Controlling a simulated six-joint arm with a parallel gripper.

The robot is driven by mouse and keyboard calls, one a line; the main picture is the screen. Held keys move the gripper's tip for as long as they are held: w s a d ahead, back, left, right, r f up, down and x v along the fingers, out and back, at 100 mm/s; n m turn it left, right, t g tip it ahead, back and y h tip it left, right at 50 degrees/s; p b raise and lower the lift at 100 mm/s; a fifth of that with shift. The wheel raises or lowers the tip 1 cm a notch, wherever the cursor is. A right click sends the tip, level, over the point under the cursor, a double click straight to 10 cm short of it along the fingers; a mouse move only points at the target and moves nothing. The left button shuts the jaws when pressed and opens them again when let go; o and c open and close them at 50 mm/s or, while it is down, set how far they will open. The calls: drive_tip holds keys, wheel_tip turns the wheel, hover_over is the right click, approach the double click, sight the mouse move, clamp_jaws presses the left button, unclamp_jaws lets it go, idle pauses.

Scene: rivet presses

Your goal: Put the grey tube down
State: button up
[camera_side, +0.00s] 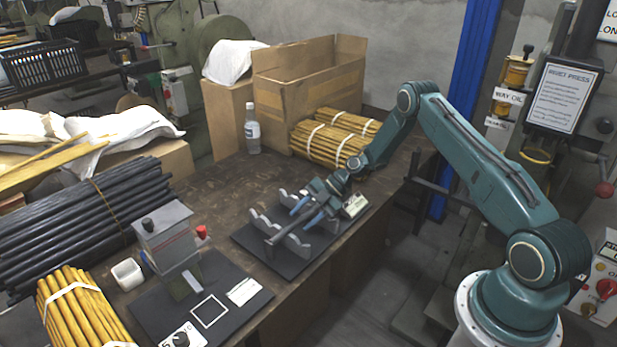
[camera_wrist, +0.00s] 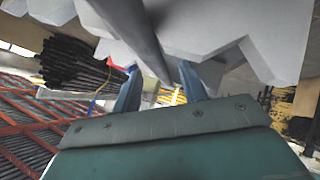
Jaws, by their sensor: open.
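The grey tube (camera_side: 281,234) lies across the rack of pale grey notched blocks (camera_side: 262,222) on a black base plate (camera_side: 291,266) in the side view. It seems to sit in the notches, though exact contact is hard to tell. In the wrist view the tube (camera_wrist: 143,38) runs down between the fingers, with the notched blocks (camera_wrist: 235,35) on both sides of it. My gripper (camera_side: 304,211) is over the rack with its blue fingers apart, one on each side of the tube. In the wrist view its fingers (camera_wrist: 160,84) show a gap around the tube.
A grey press fixture (camera_side: 165,238) with a red knob stands left of the rack, on a dark mat (camera_side: 150,313). A small device (camera_side: 355,205) sits at the plate's right end. A bottle (camera_side: 252,130), cardboard box (camera_side: 305,95) and bundled yellow rods (camera_side: 325,143) stand behind.

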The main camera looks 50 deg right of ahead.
clamp_jaws()
drive_tip(key=shift+r, duration=0.1)
idle(0.4)
wheel_tip(320, 180, up, 20)
idle(0.8)
idle(0.4)
